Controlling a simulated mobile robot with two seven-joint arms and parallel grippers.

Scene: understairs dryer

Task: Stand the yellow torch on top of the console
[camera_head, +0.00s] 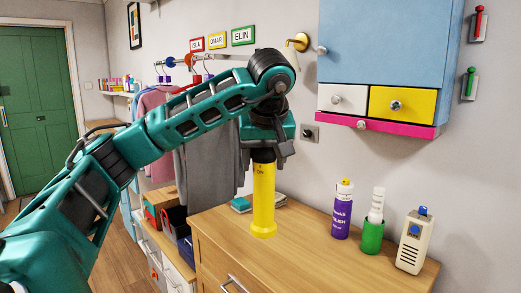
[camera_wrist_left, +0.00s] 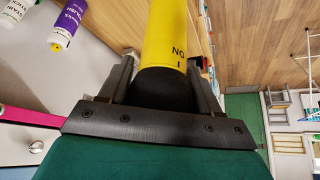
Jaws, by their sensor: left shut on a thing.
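The yellow torch (camera_head: 263,200) is upright in my left gripper (camera_head: 264,150), its wider yellow end down and its dark end up in the jaws. In the left wrist view the torch (camera_wrist_left: 178,35) sits between the two dark fingers of the left gripper (camera_wrist_left: 165,85), which are shut on it. The wooden console (camera_head: 330,262) is below; the torch's lower end shows against its top near the left part. I cannot tell whether it touches the top. My right gripper is not in view.
Books (camera_head: 243,204) lie at the back left. A blue wall cabinet (camera_head: 390,50) hangs above.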

